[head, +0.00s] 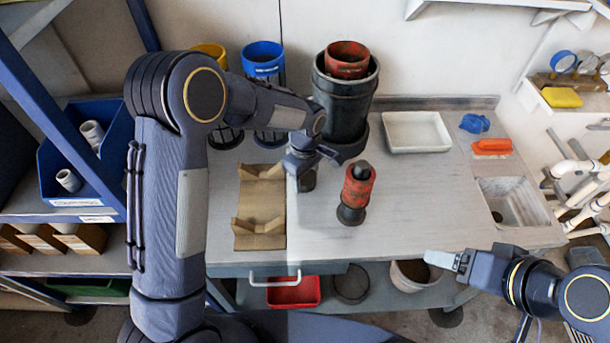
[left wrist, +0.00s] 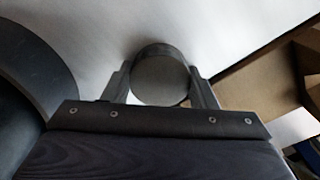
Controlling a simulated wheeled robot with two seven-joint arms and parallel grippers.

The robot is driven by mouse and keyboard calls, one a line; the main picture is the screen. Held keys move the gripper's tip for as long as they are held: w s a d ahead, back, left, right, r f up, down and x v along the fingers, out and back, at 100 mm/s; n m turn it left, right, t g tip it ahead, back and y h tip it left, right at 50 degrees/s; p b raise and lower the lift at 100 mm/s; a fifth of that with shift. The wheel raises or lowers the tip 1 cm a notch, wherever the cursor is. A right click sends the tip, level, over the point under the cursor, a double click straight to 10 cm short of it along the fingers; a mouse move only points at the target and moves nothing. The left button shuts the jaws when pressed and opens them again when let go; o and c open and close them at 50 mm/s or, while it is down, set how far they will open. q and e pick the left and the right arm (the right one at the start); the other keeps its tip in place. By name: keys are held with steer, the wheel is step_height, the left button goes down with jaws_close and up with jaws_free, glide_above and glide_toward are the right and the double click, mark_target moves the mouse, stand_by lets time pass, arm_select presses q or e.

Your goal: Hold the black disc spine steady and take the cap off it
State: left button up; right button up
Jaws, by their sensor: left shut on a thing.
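My left gripper (head: 308,168) is over the middle of the bench, shut on a small dark grey round piece (head: 308,182). In the left wrist view this round piece (left wrist: 160,79) sits between the two fingers. I cannot tell whether it is the cap or part of the black disc spine, or whether it touches the bench. To its right stands an upright red and black piece (head: 358,187) with a worn red body, a black flared base and a dark knob on top. My right gripper (head: 440,258) is away from both, past the bench's front edge; its finger gap is unclear.
A tall black vessel (head: 345,95) with a red top stands behind. Blue (head: 263,58) and yellow (head: 208,52) topped holders stand at the back left. A brown cradle (head: 260,208) lies left of my gripper. A white tray (head: 415,132) is back right.

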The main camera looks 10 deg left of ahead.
mark_target(305, 177)
arm_select(q)
steer(key=shift+f, duration=0.15)
steer(key=o, duration=1.1)
steer(key=shift+c, duration=0.2)
step_height(305, 177, up, 12)
steer(key=shift+r, duration=0.25)
